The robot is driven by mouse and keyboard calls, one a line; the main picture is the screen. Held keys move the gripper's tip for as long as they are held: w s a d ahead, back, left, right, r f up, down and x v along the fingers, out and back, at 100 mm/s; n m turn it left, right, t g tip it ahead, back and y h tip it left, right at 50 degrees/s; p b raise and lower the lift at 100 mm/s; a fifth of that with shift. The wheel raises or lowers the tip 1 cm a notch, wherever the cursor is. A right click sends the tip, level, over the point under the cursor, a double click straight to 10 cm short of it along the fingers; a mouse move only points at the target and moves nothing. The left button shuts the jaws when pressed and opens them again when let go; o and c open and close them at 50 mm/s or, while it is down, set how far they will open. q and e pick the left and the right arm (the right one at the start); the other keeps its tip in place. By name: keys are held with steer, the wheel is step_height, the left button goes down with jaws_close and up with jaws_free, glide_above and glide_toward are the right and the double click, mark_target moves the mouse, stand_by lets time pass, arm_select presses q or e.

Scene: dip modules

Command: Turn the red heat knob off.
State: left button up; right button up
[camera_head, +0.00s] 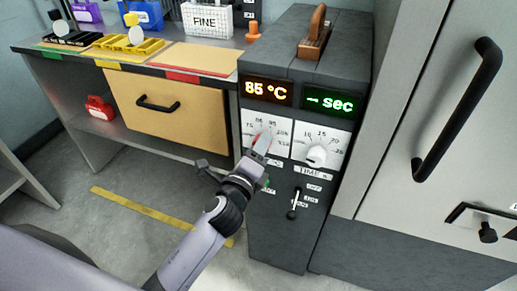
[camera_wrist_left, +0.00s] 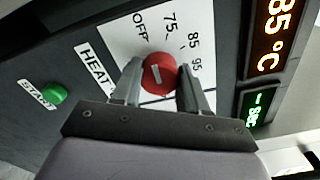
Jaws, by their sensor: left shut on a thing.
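The red heat knob (camera_wrist_left: 158,74) sits on a white dial plate in the left wrist view, with OFF, 75, 85 and 95 printed around it. Its white mark lies across the knob's face. My left gripper (camera_wrist_left: 160,84) has one finger on each side of the knob and is shut on it. In the head view my left gripper (camera_head: 262,142) reaches the left dial of the dark machine (camera_head: 282,225) and hides most of the knob. The orange display (camera_head: 266,91) reads 85 °C. My right gripper is not in view.
A white time knob (camera_head: 316,155) is close to the right of my gripper. A small lever (camera_head: 294,204) is below it. A green START button (camera_wrist_left: 55,95) shows in the wrist view. A wooden drawer (camera_head: 160,112) is at left and a large handled cabinet (camera_head: 440,130) at right.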

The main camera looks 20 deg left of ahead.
arm_select(q)
steer(key=shift+n, duration=1.2)
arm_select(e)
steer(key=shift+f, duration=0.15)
arm_select(q)
steer(key=o, duration=1.1)
steer(key=shift+c, duration=0.2)
steer(key=shift+s, duration=0.15)
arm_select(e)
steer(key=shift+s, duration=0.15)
